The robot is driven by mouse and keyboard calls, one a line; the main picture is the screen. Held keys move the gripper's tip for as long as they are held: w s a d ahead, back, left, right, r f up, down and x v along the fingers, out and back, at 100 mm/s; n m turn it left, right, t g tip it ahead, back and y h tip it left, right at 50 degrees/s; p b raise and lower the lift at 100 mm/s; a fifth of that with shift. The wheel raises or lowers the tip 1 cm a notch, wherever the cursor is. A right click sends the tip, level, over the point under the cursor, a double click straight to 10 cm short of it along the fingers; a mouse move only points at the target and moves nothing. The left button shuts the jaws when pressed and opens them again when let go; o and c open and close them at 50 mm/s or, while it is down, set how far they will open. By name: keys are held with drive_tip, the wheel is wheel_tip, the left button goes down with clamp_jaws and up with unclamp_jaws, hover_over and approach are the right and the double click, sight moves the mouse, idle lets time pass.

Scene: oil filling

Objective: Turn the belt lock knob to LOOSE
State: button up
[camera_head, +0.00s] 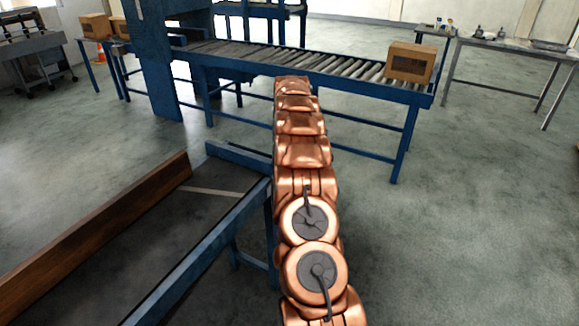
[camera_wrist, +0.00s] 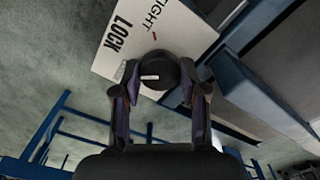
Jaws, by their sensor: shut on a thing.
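The black belt lock knob (camera_wrist: 158,72) shows in the wrist view on a white label plate (camera_wrist: 122,60) printed "LOCK" and "TIGHT". The knob has a short white mark, nearly level in the picture and left of its middle. A small red mark lies above the knob near "TIGHT". My gripper (camera_wrist: 158,78) has a finger on each side of the knob and is shut on it. The word LOOSE is not visible. In the head view, my copper arm hides the gripper and the knob.
A blue roller conveyor (camera_head: 345,68) stands ahead with a cardboard box (camera_head: 409,63) at its right end. A blue-framed belt conveyor (camera_head: 215,245) with a brown side board (camera_head: 95,232) lies left of my arm. A metal table (camera_head: 515,47) stands far right. The floor at right is clear.

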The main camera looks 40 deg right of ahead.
drive_tip(key=shift+n, duration=0.9)
drive_tip(key=o, duration=1.1)
drive_tip(key=shift+o, duration=0.2)
drive_tip(key=shift+r, duration=0.1)
wheel_tip(320, 180, up, 6)
drive_tip(key=shift+w+f, duration=0.1)
drive_tip(key=shift+f, duration=0.15)
drive_tip(key=shift+r, duration=0.9)
